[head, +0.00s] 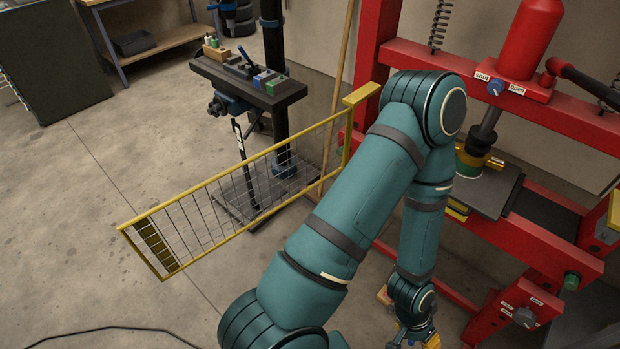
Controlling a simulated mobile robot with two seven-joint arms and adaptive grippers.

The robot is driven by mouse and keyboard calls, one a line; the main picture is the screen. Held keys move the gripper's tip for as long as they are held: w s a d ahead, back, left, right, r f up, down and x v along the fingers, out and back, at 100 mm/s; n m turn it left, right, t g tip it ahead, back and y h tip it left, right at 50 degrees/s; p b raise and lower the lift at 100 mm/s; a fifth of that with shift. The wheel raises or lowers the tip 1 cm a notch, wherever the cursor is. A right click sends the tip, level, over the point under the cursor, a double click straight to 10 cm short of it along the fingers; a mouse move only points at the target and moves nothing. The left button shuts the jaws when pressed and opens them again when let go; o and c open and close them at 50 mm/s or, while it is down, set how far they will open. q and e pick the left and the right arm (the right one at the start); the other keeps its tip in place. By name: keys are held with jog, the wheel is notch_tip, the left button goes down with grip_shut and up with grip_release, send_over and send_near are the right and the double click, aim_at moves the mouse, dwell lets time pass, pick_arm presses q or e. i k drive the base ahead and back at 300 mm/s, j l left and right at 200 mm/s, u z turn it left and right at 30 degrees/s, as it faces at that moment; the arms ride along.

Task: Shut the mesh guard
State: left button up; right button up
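The mesh guard (222,174) is a yellow frame with thin grey wires. It stands open, swung out to the left from the red press (445,62). Its inner end is by the press's left post, at a yellow bracket (362,94). My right gripper is out of view.
A drill stand with a dark table (248,82) stands behind the guard. A wooden pole (338,85) leans near the press. The press has a shut/open knob (495,87) and a green button (571,281). The concrete floor (70,250) at left is clear except for a cable.

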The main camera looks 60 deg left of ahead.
aim_at(145, 227)
jog(key=k+j+z, duration=0.15)
jog(key=z, duration=0.25)
jog(key=k+z, duration=0.75)
jog(key=k+l+z, duration=0.1)
jog(key=k+z, duration=0.15)
jog(key=k, duration=0.2)
jog(key=k+j+z, duration=0.1)
jog(key=k+z, duration=1.2)
jog(key=k, duration=0.4)
jog(key=k+u, duration=0.1)
jog(key=u, duration=0.7)
jog(key=k+u, duration=0.15)
jog(key=u, duration=1.35)
jog(key=i+l+z, duration=0.2)
jog(key=k+l, duration=0.05)
